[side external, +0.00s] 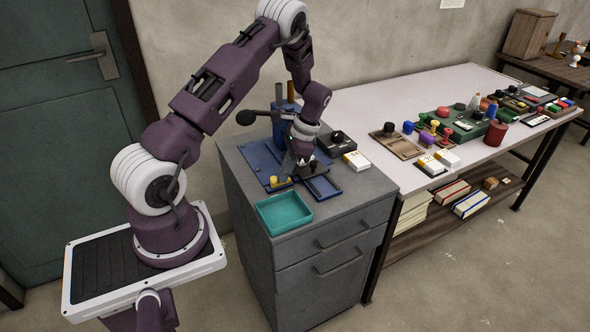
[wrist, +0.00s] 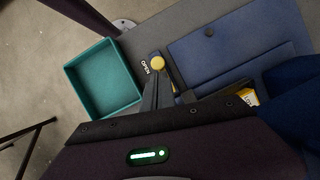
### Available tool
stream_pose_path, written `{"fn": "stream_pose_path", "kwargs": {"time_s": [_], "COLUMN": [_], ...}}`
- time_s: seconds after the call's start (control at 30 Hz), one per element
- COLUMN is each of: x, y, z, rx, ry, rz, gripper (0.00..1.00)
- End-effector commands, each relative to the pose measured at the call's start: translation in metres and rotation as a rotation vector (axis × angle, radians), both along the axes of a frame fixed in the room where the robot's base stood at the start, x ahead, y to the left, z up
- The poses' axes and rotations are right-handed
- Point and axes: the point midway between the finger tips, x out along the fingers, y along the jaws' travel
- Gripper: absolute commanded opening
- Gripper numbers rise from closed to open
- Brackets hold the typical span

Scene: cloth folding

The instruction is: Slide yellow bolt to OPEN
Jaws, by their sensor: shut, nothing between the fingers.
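The yellow bolt (side external: 274,181) shows as a small knob at the front edge of a blue plate in the side view. My gripper (side external: 292,172) points down just right of the bolt in the side view. In the wrist view my gripper (wrist: 161,80) is shut and empty, its fingertips close to the knob. I cannot tell whether they touch it. The lower bolt area is hidden behind the fingers.
A teal tray (side external: 284,212) stands in front of the bolt. The blue plate (side external: 258,158) lies behind it, and a small blue tray (side external: 323,187) lies to the right. A black box (side external: 337,146) and a white-yellow box (side external: 357,161) stand at the cabinet's right.

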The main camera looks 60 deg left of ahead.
Motion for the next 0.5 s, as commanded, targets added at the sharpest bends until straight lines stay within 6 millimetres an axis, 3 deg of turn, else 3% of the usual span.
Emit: {"fn": "stream_pose_path", "kwargs": {"time_s": [0.33,0.5], "x": [-0.004,0.025], "y": [-0.001,-0.008], "z": [-0.001,-0.001], "rx": [-0.005,-0.001], "ry": [0.021,0.01], "rz": [0.004,-0.002], "gripper": [0.0,0.0]}}
